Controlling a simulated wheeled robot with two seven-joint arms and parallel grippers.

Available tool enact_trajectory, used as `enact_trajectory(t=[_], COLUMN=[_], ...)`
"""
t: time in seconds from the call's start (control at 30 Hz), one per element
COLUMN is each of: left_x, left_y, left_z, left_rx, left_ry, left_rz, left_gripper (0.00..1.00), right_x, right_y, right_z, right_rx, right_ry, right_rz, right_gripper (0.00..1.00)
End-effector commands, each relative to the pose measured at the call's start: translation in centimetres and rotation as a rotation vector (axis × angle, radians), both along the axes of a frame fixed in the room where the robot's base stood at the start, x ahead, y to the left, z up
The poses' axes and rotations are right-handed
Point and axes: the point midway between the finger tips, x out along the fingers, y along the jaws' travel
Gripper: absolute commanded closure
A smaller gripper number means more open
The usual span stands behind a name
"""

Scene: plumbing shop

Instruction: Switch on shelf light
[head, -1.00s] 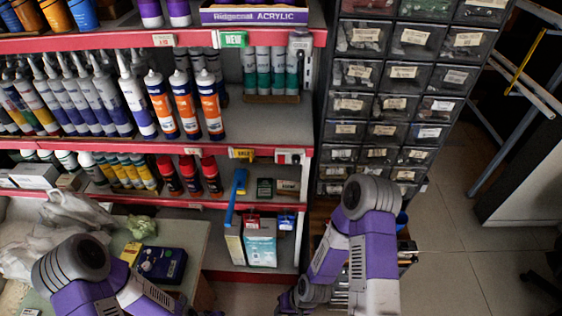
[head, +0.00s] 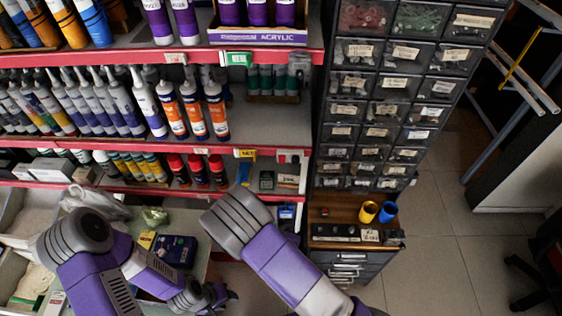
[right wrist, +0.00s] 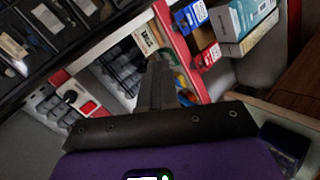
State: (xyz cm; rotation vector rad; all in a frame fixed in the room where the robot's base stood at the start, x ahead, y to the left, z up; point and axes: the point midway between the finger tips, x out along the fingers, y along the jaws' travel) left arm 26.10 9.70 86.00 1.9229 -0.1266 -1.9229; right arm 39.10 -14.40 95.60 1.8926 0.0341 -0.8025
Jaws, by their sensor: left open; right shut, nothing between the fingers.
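A white switch plate (right wrist: 80,101) with a dark round part and a red rocker shows at the left of the right wrist view. In the head view, a small white box (head: 290,156) sits at the right end of the middle shelf's red edge; I cannot tell its setting. My right gripper (right wrist: 157,72) is shut and empty, its fingers pointing at the shelf front, to the right of the plate and apart from it in the picture. In the head view my own arm hides it. My left gripper (head: 222,294) is open, low beside the bench, partly dark.
Red-edged shelves (head: 130,190) hold tubes and bottles. A drawer cabinet (head: 375,110) stands right of them, with yellow (head: 368,211) and blue (head: 389,212) cups on a ledge below.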

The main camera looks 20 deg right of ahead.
Motion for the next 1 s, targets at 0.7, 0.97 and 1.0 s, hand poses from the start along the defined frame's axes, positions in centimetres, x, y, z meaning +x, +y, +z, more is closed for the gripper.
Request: enact_trajectory(t=[0.7, 0.97, 1.0], left_x=[0.0, 0.0, 0.0], left_y=[0.0, 0.0, 0.0], left_z=[3.2, 2.2, 1.8], left_rx=[0.000, 0.000, 0.000], left_ry=[0.000, 0.000, 0.000], left_rz=[0.000, 0.000, 0.000], left_gripper=[0.57, 0.57, 0.57], right_x=[3.0, 3.3, 3.4], right_y=[2.6, 2.6, 2.6], right_z=[13.5, 13.3, 13.2], right_rx=[-0.419, -0.416, -0.415], right_ry=[-0.324, -0.327, -0.327], right_rz=[0.179, 0.178, 0.178], right_gripper=[1.00, 1.00, 1.00])
